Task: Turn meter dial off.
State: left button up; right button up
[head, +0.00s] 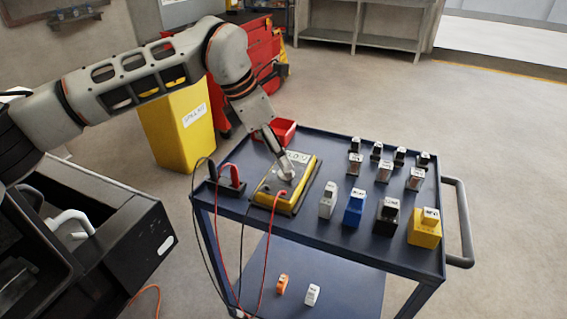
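The yellow meter (299,187) lies on the left part of the blue cart's top. Its display shows at its far end, and a black and a red lead run to its near end. My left gripper (285,172) reaches down from the upper left, with its tip over the middle of the meter, where the dial seems to be. The tip hides most of the dial, so its setting cannot be read. The fingers look close together, but they are too small to tell whether they are shut or touching the dial. My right gripper is not in view.
The blue cart (263,209) carries several small blocks on its right half. A red tray (281,132) is behind the meter, and a probe holder (228,183) with leads is at its left. A yellow bin (181,128) and red cabinet (258,50) stand behind.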

pick_arm(q)
jog(key=x, duration=0.4)
jog(key=shift+f+b, duration=0.2)
jog(key=shift+b, duration=0.15)
jog(key=shift+r, duration=0.1)
